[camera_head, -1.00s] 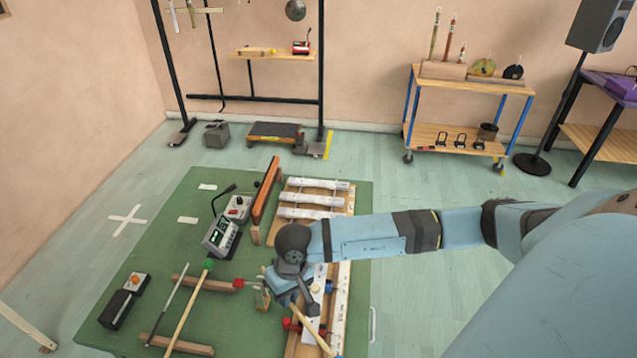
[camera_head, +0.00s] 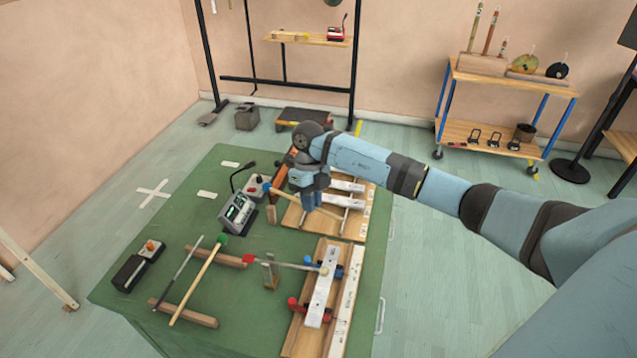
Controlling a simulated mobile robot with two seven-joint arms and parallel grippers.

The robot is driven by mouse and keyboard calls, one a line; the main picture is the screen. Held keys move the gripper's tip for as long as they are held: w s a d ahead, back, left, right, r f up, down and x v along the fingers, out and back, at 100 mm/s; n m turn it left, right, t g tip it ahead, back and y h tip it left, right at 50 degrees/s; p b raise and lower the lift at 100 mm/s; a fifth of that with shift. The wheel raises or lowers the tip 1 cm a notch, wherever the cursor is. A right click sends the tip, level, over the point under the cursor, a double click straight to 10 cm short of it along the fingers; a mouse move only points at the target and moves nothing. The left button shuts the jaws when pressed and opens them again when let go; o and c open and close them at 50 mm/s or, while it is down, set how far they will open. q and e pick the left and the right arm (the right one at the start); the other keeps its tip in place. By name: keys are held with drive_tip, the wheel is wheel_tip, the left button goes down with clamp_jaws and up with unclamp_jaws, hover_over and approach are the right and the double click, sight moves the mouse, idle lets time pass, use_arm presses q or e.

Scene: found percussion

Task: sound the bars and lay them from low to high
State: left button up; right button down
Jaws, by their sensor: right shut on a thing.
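My right gripper (camera_head: 308,200) is shut on the wooden shaft of a blue-headed mallet (camera_head: 267,187), over the near left part of the bar rack. Pale metal bars (camera_head: 346,186) lie across this wooden rack (camera_head: 350,230); my gripper and arm hide part of them. Another pale bar (camera_head: 321,292) lies on the near wooden stand (camera_head: 299,338), between a blue-handled clamp (camera_head: 337,271) and a red-handled one (camera_head: 296,306). A green-headed mallet (camera_head: 198,284) and a grey rod (camera_head: 180,270) rest on wooden blocks. My left gripper is out of view.
A grey meter (camera_head: 238,212) with a microphone stands left of the rack. A black box (camera_head: 130,273) with an orange button lies on the green mat (camera_head: 245,330).

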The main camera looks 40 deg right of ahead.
drive_tip(key=w+d+r+m+t+y+b, duration=0.1)
drive_tip(key=w+d+r+m+t+y, duration=0.1)
drive_tip(key=m, duration=1.1)
drive_tip(key=w+d+t+y, duration=0.1)
drive_tip(key=d+t, duration=0.1)
drive_tip(key=shift+w+d+t+y, duration=0.3)
drive_tip(key=shift+w+d+y, duration=0.1)
drive_tip(key=shift+r, duration=0.1)
wheel_tip(320, 180, down, 5)
drive_tip(key=shift+r+b, duration=0.1)
drive_tip(key=shift+b, duration=0.75)
